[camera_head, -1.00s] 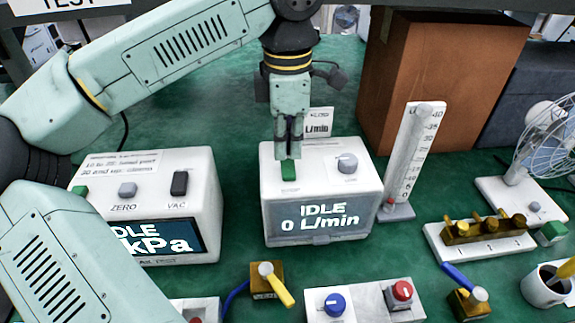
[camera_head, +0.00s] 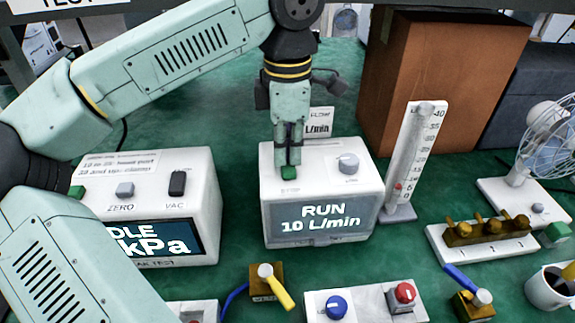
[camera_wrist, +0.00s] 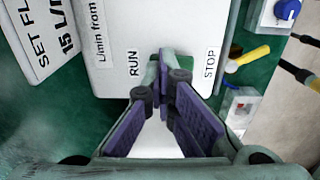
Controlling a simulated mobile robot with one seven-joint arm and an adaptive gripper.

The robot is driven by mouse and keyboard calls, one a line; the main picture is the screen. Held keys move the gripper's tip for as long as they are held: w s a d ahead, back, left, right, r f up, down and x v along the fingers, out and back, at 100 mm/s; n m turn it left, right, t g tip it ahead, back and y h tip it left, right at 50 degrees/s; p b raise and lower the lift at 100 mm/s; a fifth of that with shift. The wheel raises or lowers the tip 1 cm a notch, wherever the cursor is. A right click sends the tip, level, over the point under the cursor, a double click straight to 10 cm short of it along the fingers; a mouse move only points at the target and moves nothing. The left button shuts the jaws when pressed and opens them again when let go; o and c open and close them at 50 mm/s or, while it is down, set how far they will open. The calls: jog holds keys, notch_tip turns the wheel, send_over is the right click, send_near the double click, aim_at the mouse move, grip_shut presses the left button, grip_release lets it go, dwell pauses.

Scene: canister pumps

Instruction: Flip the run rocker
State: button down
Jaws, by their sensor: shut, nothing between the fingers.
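The green run rocker (camera_head: 288,173) is on the top of the white middle pump unit (camera_head: 268,205). My gripper (camera_head: 288,163) is shut and empty, pointing down, with its tips at the rocker and apparently touching it. In the wrist view the fingertips (camera_wrist: 172,72) cover the spot between the RUN and STOP labels, so the rocker's tilt is hidden. The unit's display (camera_head: 320,217) reads RUN, 10 L/min. A grey knob (camera_head: 348,163) is right of the rocker.
A flow tube (camera_head: 412,160) with a red float stands right of the unit. The left unit (camera_head: 150,160) has a kPa display. A brown box (camera_head: 440,85) is behind. Valves and a knob-and-button panel (camera_head: 370,303) lie in front.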

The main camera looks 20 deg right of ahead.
jog(key=shift+r, duration=0.1)
jog(key=shift+r+p, duration=2.7)
jog(key=shift+r, duration=0.75)
